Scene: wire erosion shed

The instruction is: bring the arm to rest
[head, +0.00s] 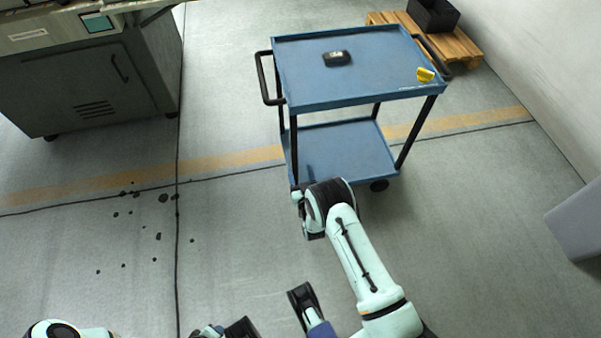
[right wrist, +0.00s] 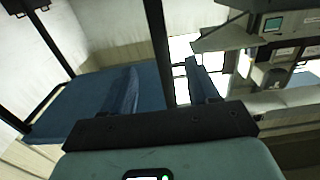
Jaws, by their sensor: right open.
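My right arm (head: 362,262) rises from the bottom right of the head view to a bent joint in front of the cart. My right gripper (head: 271,309) is low at the bottom edge, nearer to me than the cart, its two dark fingertips wide apart. In the right wrist view the right gripper (right wrist: 162,68) has its fingers spread, with nothing visible between them. Part of my left arm (head: 62,330) shows at the bottom left edge; its gripper is out of view.
A blue two-level cart (head: 352,93) stands ahead, carrying a small black object (head: 337,58) and a yellow item (head: 425,74). A grey machine (head: 85,85) is at the left. A pallet (head: 462,46) bears a dark crate (head: 434,15). Floor (head: 110,235) at the left is open, with dark spots.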

